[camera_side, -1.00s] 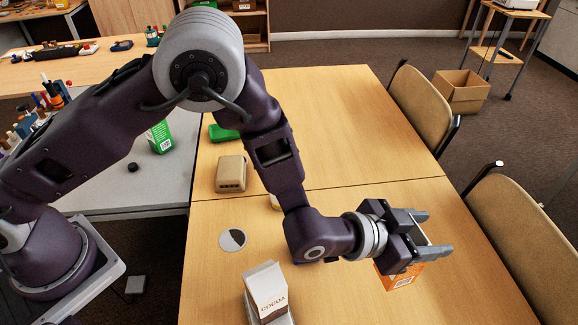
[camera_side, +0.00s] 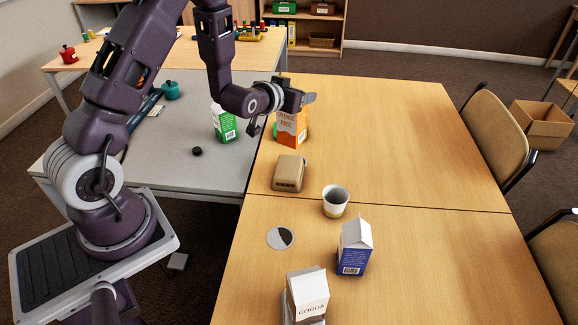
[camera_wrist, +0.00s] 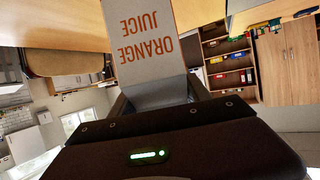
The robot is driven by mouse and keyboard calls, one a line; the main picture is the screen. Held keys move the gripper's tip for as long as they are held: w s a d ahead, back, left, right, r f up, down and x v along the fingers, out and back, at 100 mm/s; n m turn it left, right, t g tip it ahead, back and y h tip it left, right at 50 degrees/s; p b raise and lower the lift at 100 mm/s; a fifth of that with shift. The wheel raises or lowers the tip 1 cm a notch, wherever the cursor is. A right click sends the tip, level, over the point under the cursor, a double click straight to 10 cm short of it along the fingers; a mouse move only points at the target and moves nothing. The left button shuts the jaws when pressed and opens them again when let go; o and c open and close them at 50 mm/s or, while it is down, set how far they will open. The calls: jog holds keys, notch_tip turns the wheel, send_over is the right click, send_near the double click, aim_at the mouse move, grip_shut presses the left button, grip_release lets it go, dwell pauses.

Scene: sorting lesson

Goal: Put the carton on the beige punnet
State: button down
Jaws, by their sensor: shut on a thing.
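My gripper (camera_side: 306,99) is shut on an orange and white orange juice carton (camera_side: 291,130). The carton hangs upright below the fingers near the table's far left edge. Its lettered upper part also shows close up in the wrist view (camera_wrist: 146,45). The beige punnet (camera_side: 289,172) sits on the table just in front of the carton in the side view, apart from it. It seems to lie bottom up. I cannot tell the carton's exact height above the table.
A green thing (camera_side: 276,130) is mostly hidden behind the carton. A green carton (camera_side: 224,125) stands on the grey table to the left. A cup (camera_side: 335,203), a blue carton (camera_side: 355,250) and a cocoa carton (camera_side: 306,292) stand nearer. The table's right side is clear.

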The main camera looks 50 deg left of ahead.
aim_at(293, 125)
jog(key=shift+y, duration=0.3)
jog(key=f, duration=0.6)
jog(key=a+f, duration=0.1)
jog(key=f, duration=0.3)
jog(key=shift+s, duration=0.25)
jog(key=shift+f, duration=0.1)
jog(key=c, duration=0.5)
grip_release()
